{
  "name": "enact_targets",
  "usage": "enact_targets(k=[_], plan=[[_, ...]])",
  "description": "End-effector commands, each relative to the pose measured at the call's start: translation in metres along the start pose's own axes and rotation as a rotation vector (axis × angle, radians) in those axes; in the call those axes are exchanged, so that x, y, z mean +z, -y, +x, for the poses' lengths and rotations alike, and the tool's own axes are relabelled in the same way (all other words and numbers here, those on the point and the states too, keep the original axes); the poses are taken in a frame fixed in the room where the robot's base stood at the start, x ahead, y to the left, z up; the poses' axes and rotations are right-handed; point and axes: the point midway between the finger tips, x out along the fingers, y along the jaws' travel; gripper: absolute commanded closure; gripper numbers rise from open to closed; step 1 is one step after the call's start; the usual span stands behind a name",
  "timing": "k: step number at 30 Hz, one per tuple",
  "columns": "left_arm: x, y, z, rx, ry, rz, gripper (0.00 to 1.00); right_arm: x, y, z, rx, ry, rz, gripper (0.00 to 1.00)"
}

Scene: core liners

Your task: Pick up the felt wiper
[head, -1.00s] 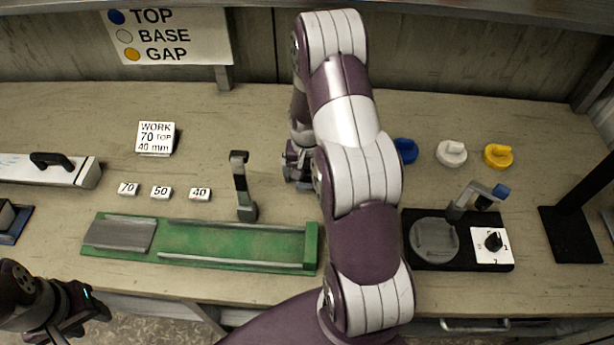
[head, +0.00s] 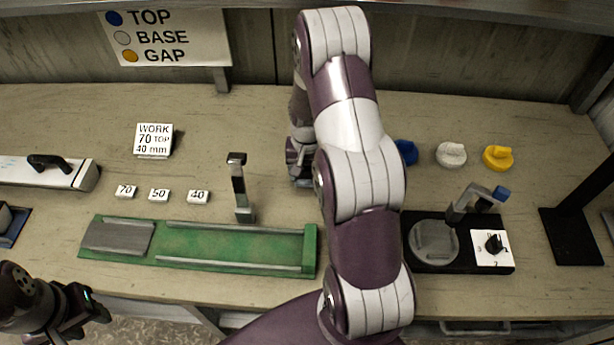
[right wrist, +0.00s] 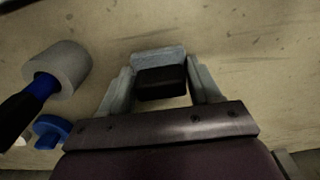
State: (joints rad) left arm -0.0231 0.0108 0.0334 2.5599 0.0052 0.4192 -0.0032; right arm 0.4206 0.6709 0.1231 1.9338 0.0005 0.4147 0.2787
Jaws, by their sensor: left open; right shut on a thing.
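The felt wiper (right wrist: 160,82) is a small block with a black body and a grey felt face. In the right wrist view it sits between the two grey fingers of my right gripper (right wrist: 161,92), which is shut on it. I cannot tell clearly whether the wiper touches the bench. My left gripper (head: 94,304) is open and empty near the bench's front edge at the lower left.
A grey cylindrical head on a black handle with a blue collar (right wrist: 57,70) lies left of my right gripper. A green tray (head: 215,244) with an upright post (head: 240,188) stands left. Blue (head: 406,152), white (head: 451,154) and yellow (head: 497,157) caps and a black fixture (head: 445,263) are right.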

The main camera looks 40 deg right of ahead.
Motion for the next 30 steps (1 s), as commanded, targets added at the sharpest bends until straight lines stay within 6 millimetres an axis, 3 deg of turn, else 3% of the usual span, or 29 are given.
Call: enact_targets(k=[3,12,18,29,30], plan=[[0.001,0.0,0.006,0.0,0.0,0.0,0.57,0.003,-0.001,-0.021,-0.001,-0.004,0.0,0.67],[0.002,0.0,0.015,0.0,0.0,0.0,0.57,0.071,-0.02,-0.062,-0.001,-0.004,0.0,0.67],[0.002,0.0,0.017,0.0,0.0,0.0,0.57,0.103,-0.029,-0.083,-0.001,-0.003,0.0,0.67],[0.002,0.0,0.017,0.0,0.0,0.0,0.57,0.112,-0.031,-0.088,0.0,-0.001,0.0,0.67],[0.002,0.0,0.017,0.0,0.0,0.0,0.57,0.112,-0.031,-0.088,0.0,-0.001,0.0,0.47]])
